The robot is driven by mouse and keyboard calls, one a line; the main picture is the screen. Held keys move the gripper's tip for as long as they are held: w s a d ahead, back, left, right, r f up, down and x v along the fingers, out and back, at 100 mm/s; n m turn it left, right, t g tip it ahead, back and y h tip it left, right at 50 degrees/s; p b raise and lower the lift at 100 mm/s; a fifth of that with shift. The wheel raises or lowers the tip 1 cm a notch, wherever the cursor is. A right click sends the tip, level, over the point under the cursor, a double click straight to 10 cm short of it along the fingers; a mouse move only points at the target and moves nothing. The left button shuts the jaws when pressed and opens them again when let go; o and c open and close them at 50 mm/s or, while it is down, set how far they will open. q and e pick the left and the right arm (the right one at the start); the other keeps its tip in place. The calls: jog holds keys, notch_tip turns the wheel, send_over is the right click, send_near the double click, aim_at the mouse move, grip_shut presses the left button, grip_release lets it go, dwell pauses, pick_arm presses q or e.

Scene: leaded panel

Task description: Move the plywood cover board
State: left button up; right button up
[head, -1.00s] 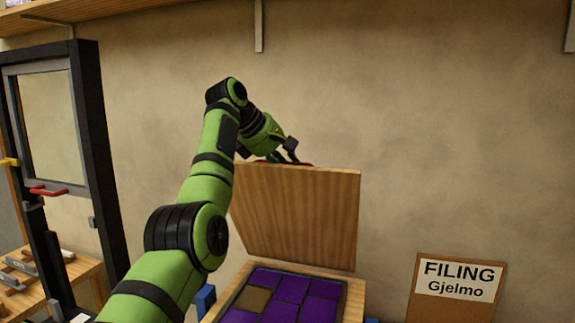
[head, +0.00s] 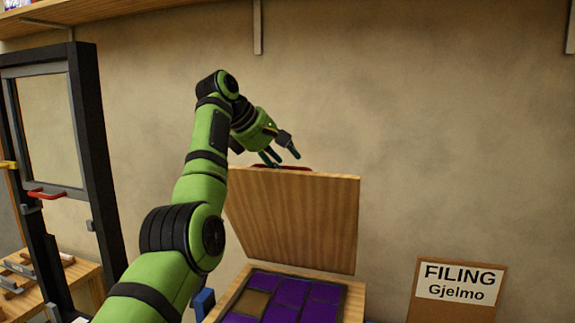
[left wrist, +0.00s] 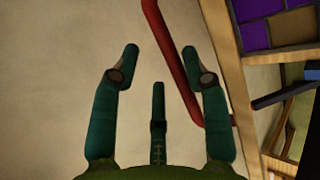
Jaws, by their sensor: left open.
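The plywood cover board (head: 295,220) stands tilted up at the rear of a shallow wooden case (head: 355,300) with purple and brown panes. A red handle (head: 298,169) shows just behind the board's top edge; it appears as a long red bar in the left wrist view (left wrist: 178,60). My left gripper (head: 284,157) is open and empty just above the board's top edge, by the handle. In the left wrist view the bar runs past the right finger, and part of it is hidden behind that finger. My right gripper is not in view.
A dark door frame (head: 92,150) with a window stands at left, beside a low wooden bench (head: 75,272) with tools. A FILING sign (head: 458,283) stands at right. The plain wall is behind, and the space above the board is clear.

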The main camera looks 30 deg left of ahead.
pick_arm(q)
jog(key=v, duration=0.9)
jog(key=shift+s+a+r, duration=0.1)
jog(key=shift+s+r, duration=0.05)
jog(key=shift+r, duration=0.05)
